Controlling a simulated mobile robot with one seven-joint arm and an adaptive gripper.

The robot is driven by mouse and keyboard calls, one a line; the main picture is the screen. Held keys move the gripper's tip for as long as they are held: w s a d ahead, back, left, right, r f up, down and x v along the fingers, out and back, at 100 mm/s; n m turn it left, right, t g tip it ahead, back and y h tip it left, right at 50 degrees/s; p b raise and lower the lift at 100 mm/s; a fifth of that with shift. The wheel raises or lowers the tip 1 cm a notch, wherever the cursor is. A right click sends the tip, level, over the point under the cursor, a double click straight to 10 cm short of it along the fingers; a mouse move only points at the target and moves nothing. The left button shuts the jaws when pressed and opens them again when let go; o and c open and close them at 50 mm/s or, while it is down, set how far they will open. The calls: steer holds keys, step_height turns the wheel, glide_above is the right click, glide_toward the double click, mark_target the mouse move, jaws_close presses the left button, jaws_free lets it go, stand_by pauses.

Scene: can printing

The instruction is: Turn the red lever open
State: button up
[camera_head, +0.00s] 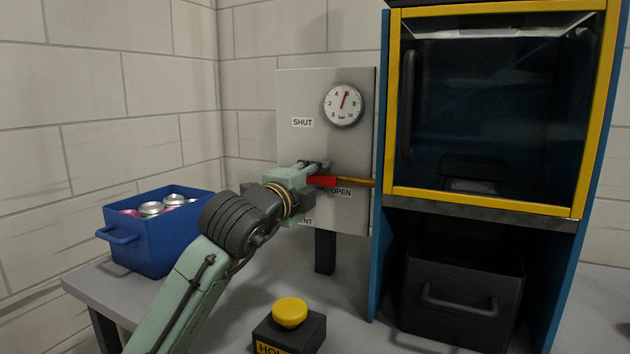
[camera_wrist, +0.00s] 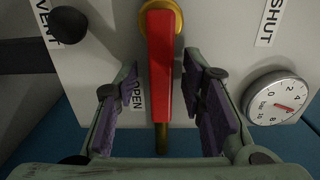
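The red lever (camera_wrist: 161,70) hangs from a brass pivot on a grey panel (camera_head: 300,90). In the head view the lever (camera_head: 322,181) lies about level and points right, just above the OPEN label (camera_head: 341,192). My gripper (camera_wrist: 165,88) is open, with one finger on each side of the lever. Gaps show between the lever and both purple finger pads. In the head view my gripper covers the lever's left end and pivot.
A gauge (camera_head: 344,104) and SHUT label (camera_head: 302,122) are above my gripper. A yellow-framed cabinet (camera_head: 495,205) stands close right. A blue crate of cans (camera_head: 150,255) is left, and a yellow button (camera_head: 290,312) is in front. The VENT label is partly hidden.

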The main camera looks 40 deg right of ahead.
steer(key=v, duration=1.1)
steer(key=shift+s+a, duration=0.15)
steer(key=shift+a, duration=0.2)
